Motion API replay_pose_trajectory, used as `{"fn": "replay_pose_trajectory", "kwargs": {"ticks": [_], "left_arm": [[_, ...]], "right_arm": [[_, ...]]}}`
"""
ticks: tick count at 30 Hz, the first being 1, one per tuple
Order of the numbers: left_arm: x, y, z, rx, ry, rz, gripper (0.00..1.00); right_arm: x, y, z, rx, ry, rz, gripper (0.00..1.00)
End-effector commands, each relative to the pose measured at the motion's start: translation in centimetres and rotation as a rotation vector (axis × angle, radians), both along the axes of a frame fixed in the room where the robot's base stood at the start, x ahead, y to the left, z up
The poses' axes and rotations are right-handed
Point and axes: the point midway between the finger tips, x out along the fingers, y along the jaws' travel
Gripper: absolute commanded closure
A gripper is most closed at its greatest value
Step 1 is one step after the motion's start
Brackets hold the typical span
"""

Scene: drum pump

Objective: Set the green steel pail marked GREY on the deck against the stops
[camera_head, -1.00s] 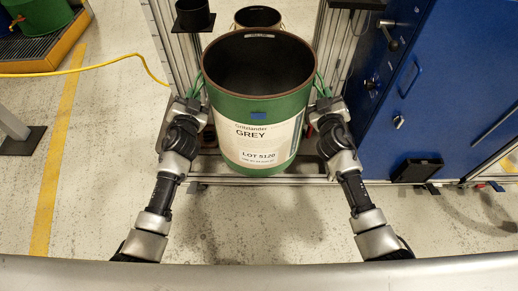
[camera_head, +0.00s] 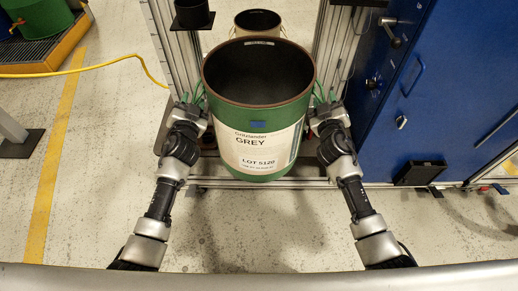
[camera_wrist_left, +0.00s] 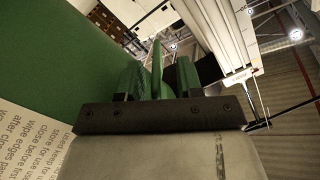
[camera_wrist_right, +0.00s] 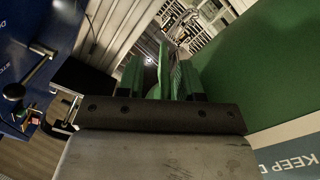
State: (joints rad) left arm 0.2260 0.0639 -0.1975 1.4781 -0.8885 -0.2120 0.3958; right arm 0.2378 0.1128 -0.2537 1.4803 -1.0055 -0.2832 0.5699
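The green steel pail (camera_head: 259,182) shows large in the middle of the head view, upright and open-topped, with a dark inside and a white label reading GREY, LOT 5120. My left gripper (camera_head: 196,108) is at its left side and my right gripper (camera_head: 324,108) at its right side. In the left wrist view, the green fingers (camera_wrist_left: 157,82) sit either side of a thin green piece at the pail's wall. The right wrist view shows the same with its fingers (camera_wrist_right: 164,82). The deck and stops cannot be made out behind the pail.
Metal posts (camera_head: 335,45) stand on both sides behind the pail, with a low rail (camera_head: 310,183) across the front. A smaller pail (camera_head: 258,20) stands behind. A blue cabinet (camera_head: 440,90) is close on the right. Open floor with a yellow hose (camera_head: 110,66) lies left.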

Motion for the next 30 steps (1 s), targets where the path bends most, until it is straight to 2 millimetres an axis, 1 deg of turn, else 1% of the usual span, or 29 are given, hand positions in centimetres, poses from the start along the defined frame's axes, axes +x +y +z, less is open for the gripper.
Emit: {"fn": "replay_pose_trajectory", "kwargs": {"ticks": [2, 5, 8, 15, 19, 22, 26, 29, 30], "left_arm": [[-0.3, 0.0, -0.1, 0.0, 0.001, -0.001, 0.64], [-1.2, 0.0, -0.1, 0.001, 0.001, 0.0, 0.64], [-2.9, 0.0, -0.1, 0.0, 0.002, -0.002, 0.64], [-8.1, 0.1, -0.2, -0.002, 0.004, 0.0, 0.64], [-10.2, 0.1, -0.1, -0.003, 0.003, 0.001, 0.64], [-11.2, 0.2, -0.1, -0.002, 0.002, 0.0, 0.64], [-11.9, 0.2, 0.0, -0.001, 0.001, 0.001, 0.64], [-12.0, 0.2, 0.0, 0.0, 0.001, 0.001, 0.64], [-12.0, 0.2, 0.0, 0.0, 0.001, 0.001, 0.64]], "right_arm": [[0.0, 0.1, 0.0, 0.0, 0.001, 0.001, 0.64], [0.0, 0.1, 0.0, -0.001, 0.001, 0.001, 0.64], [0.0, 0.1, 0.0, -0.001, 0.0, 0.002, 0.64], [0.0, 0.1, 0.0, -0.001, 0.0, 0.002, 0.64], [0.0, 0.1, 0.0, -0.001, 0.0, 0.002, 0.64], [0.0, 0.1, 0.0, -0.001, 0.0, 0.002, 0.64], [-0.2, 0.1, -0.1, -0.001, 0.0, 0.002, 0.64], [-1.1, 0.1, -0.1, -0.001, 0.001, 0.002, 0.64], [-1.6, 0.1, -0.1, 0.0, 0.002, 0.002, 0.64]]}}
